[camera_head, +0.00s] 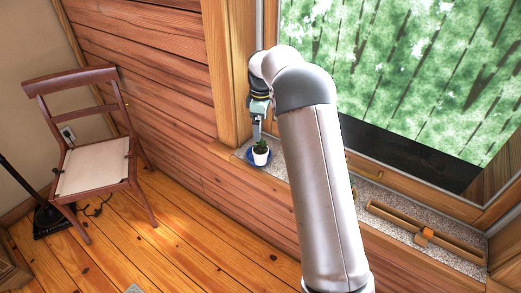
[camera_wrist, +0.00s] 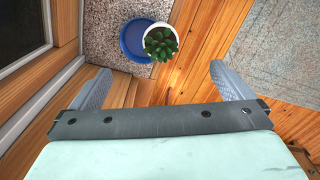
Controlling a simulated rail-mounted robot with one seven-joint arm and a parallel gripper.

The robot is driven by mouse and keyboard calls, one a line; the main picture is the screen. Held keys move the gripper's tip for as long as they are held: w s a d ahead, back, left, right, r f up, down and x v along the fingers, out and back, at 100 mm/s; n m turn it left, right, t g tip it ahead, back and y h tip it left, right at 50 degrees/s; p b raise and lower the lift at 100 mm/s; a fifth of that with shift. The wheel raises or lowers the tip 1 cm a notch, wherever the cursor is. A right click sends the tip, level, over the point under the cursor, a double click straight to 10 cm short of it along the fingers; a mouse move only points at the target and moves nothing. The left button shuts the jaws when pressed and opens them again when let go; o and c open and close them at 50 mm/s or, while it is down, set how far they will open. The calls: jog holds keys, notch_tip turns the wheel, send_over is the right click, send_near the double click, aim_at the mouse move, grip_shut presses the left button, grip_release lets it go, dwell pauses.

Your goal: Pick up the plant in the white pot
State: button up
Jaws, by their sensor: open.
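The plant in the white pot is a small green succulent (camera_head: 261,147) in a white pot (camera_head: 260,158). In the head view my gripper (camera_head: 257,136) points down just above and behind the plant, and the fingertips are too small to make out clearly.
The sill (camera_head: 278,168) runs along the window, with a wooden frame post (camera_head: 229,70) at its left. A chair (camera_head: 92,165) stands at the left. Wooden floor (camera_head: 200,235) lies below the sill.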

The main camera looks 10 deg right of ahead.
aim_at(260, 143)
notch_tip(260, 143, down, 9)
jog(key=shift+a+f+p, duration=0.1)
jog(key=shift+f+p, duration=0.1)
jog(key=shift+p, duration=0.4)
jog(key=c, duration=1.3)
